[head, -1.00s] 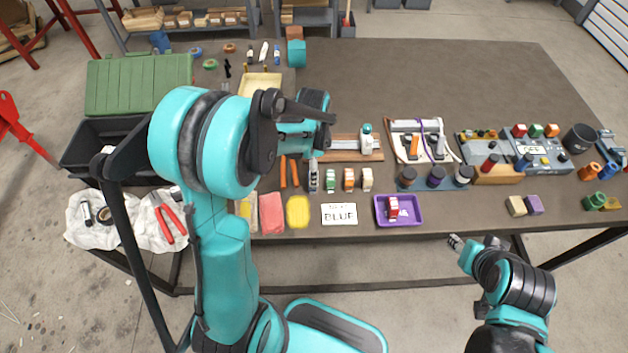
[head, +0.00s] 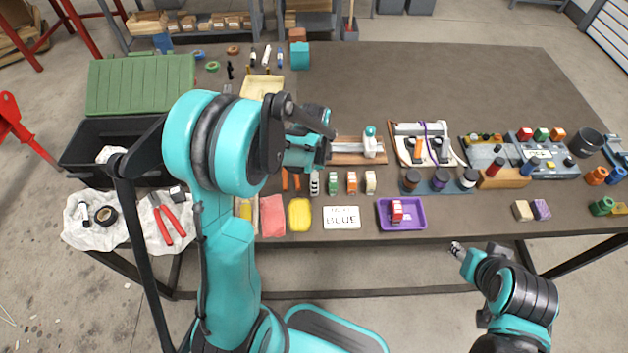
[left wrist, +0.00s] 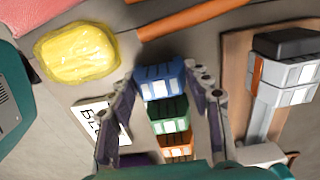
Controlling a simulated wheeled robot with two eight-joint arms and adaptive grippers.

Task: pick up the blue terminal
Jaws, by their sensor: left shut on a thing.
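The blue terminal (left wrist: 160,82) sits between the fingers of my left gripper (left wrist: 172,88) in the left wrist view, and the gripper is shut on it. It stands at the end of a row, with a green terminal (left wrist: 170,115) and an orange terminal (left wrist: 176,146) beside it. In the head view my left gripper (head: 314,182) is down at the left end of this row, and I cannot make out the blue terminal clearly there. The green terminal (head: 333,187) and orange terminal (head: 351,182) also show there. My right gripper (head: 457,249) is off the table's front edge, its fingers too small to read.
A card (head: 342,217) reading "BLUE" and a yellow pad (head: 299,214) lie in front of the row. A purple tray (head: 416,221) holds a red terminal (head: 397,211). A rail on a wooden board (head: 345,157) lies behind. The table's back middle is clear.

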